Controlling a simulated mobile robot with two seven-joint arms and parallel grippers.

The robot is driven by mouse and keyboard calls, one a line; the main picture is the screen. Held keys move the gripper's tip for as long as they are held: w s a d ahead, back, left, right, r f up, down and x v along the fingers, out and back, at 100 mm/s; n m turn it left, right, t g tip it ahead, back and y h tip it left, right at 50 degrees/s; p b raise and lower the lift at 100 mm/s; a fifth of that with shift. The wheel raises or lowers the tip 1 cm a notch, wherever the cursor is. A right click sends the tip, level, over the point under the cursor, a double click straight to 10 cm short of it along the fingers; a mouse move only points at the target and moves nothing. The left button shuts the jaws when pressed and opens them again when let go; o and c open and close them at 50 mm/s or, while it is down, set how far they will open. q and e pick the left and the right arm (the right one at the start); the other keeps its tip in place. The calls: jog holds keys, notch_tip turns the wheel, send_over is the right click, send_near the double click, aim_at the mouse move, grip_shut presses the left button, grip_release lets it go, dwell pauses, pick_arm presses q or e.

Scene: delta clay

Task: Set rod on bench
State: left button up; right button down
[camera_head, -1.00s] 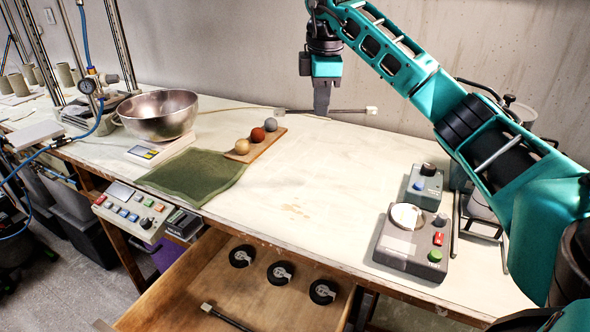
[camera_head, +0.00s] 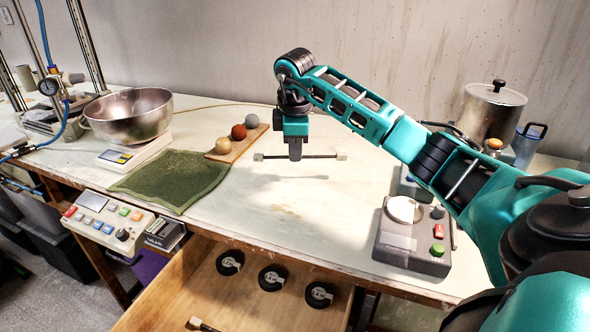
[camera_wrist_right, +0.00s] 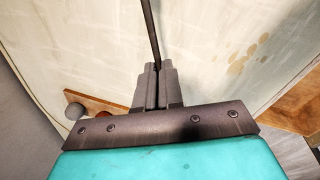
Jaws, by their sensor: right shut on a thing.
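A thin dark rod (camera_head: 322,156) with pale square ends is held level in my right gripper (camera_head: 295,156). The gripper is shut on it near its middle and points down above the bench (camera_head: 330,210). A faint shadow lies on the bench top below, so the rod looks a little above the surface. In the right wrist view the rod (camera_wrist_right: 153,35) runs away from the closed fingers (camera_wrist_right: 152,84) with the bench behind it. A second dark rod (camera_head: 205,326) shows partly in the open drawer at the bottom edge. My left gripper is out of view.
A wooden board (camera_head: 222,153) with three balls, a green cloth (camera_head: 165,182) and a steel bowl (camera_head: 130,120) on a scale stand left. A grey device (camera_head: 412,255) and a pot (camera_head: 490,110) stand right. The drawer (camera_head: 240,312) holds three black discs. Mid-bench is clear.

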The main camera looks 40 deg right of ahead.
aim_at(295, 179)
jog(key=shift+f, duration=2.65)
jog(key=shift+f, duration=0.15)
jog(key=c, duration=1.3)
grip_release()
jog(key=r, duration=0.4)
jog(key=s+a+r, duration=0.1)
jog(key=r, duration=0.7)
jog(key=shift+s+a+r, duration=0.1)
jog(key=shift+s+a, duration=0.2)
jog(key=shift+s, duration=0.05)
